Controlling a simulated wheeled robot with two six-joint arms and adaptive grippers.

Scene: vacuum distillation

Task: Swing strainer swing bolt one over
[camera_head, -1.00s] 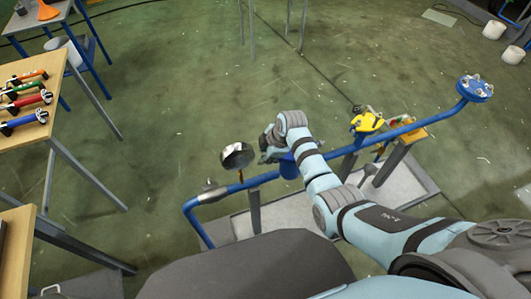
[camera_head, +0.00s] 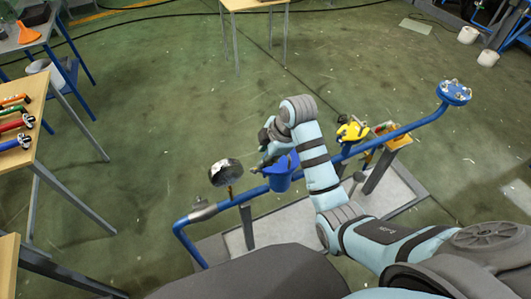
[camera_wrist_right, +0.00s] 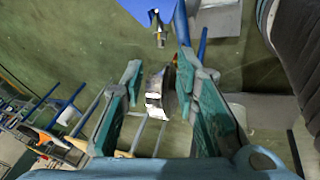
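The strainer (camera_head: 281,173) is the blue body on the blue pipe in the head view, partly hidden behind my right arm. A blue part, seemingly the strainer (camera_wrist_right: 148,10), is cut off at the top of the right wrist view, with a small metal fitting (camera_wrist_right: 160,36) below it. I cannot pick out swing bolt one for certain. My right gripper (camera_head: 266,148) is just above and beside the strainer. In its wrist view its fingers (camera_wrist_right: 160,72) are spread apart, with a gauge beyond the gap. Nothing is seen held. My left gripper is not in view.
The round gauge (camera_head: 225,173) stands left of the strainer on the blue pipe (camera_head: 413,125). A yellow valve part (camera_head: 352,131) is to the right, and a bolted flange (camera_head: 454,92) ends the pipe. A tool table (camera_head: 50,138) stands left.

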